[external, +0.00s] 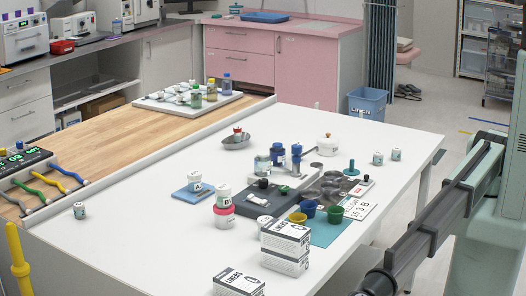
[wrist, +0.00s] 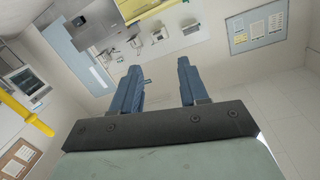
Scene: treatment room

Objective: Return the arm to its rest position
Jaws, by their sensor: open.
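My gripper (wrist: 160,75) shows in the wrist view with its two blue fingers spread apart and nothing between them. Behind the fingers are the walls and ceiling of the room, seen at a tilt, so the gripper points away from the table. In the external view my arm (external: 440,200) stands at the right edge, beyond the table's right side. The gripper itself cannot be made out in the external view.
A yellow post (external: 18,262) stands at the front left. A blue bin (external: 367,106) stands on the floor behind the table.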

